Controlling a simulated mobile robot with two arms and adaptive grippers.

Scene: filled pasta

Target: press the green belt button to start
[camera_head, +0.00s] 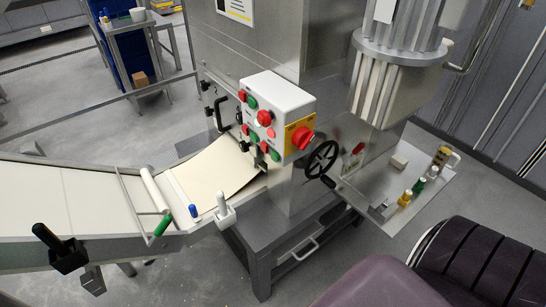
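The control box (278,98) is a white-topped box on the steel machine, in the middle of the head view. Its button face carries red and green buttons. One green button (252,103) sits beside a red button (242,95) at the upper left of that face. Another green button (274,155) is low on the face, near the yellow panel. The labels are too small to read, so I cannot tell which green button is for the belt. A red rotary switch (302,138) sits on the yellow panel (292,130). Neither gripper is in view.
A conveyor (85,205) with a pale sheet runs in from the left below the box. A black handwheel (322,159) stands right of the box. A steel side shelf (412,205) holds small items. Grey floor (180,275) is open in front.

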